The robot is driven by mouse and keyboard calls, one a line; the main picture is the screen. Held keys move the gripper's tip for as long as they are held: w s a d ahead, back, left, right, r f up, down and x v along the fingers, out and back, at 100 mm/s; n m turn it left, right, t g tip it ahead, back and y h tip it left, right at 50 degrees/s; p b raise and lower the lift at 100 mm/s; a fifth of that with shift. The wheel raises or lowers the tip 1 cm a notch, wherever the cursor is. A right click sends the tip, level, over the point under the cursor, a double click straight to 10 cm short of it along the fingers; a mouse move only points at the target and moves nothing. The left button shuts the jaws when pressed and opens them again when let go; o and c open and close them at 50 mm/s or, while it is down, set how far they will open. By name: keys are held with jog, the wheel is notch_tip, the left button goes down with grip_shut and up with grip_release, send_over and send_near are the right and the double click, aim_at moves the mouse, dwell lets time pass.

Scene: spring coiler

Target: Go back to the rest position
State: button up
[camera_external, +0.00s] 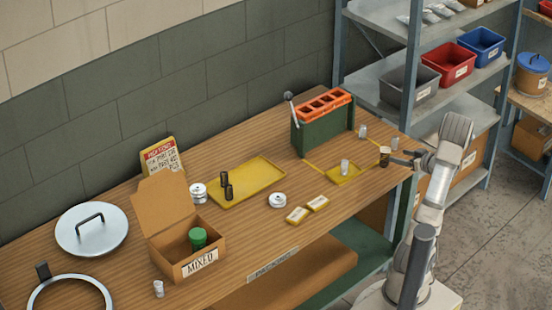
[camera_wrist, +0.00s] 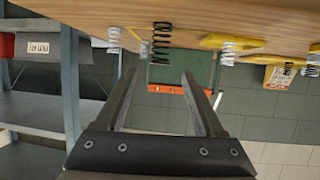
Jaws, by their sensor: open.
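My gripper (camera_external: 398,159) is at the right end of the workbench (camera_external: 160,198), low over its edge. Its two fingers are apart with nothing between them; they also show in the wrist view (camera_wrist: 159,76). A black spring (camera_external: 385,157) stands upright just in front of the fingertips. In the wrist view, which is upside down, that black spring (camera_wrist: 161,44) appears just beyond the fingers. I cannot tell whether the fingers touch it.
A silver spring (camera_external: 363,131) stands near the back right. The green coiler with an orange top (camera_external: 325,132) is behind. A cardboard box (camera_external: 163,243) and yellow tray (camera_external: 238,190) are further left. Shelves (camera_external: 452,105) rise behind my arm.

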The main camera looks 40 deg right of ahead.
jog(key=w+a+r+n+g+h+p, duration=0.1)
jog(key=w+a+r+n+g+p, duration=0.1)
jog(key=w+a+r, duration=0.65)
jog(key=w+a+r+g+p, duration=0.1)
jog(key=a+r, duration=0.2)
jog(key=a, duration=0.6)
jog(key=w+a+r+g+p, duration=0.1)
jog(key=w+a+r, duration=0.15)
jog(key=a, duration=0.75)
jog(key=s+a+r+n+g+p, duration=0.1)
jog(key=s+a+r, duration=0.1)
jog(key=s+a, duration=0.2)
jog(key=s+a+r+g+p, duration=0.1)
jog(key=s+a+r, duration=0.2)
jog(key=s+a, duration=0.15)
jog(key=s+a+r+m+g+y+p, duration=0.1)
jog(key=s+p, duration=0.3)
jog(key=s, duration=1.2)
jog(key=shift+s+r+m+g+y, duration=0.4)
jog(key=shift+r+y, duration=0.3)
jog(key=shift+r, duration=0.1)
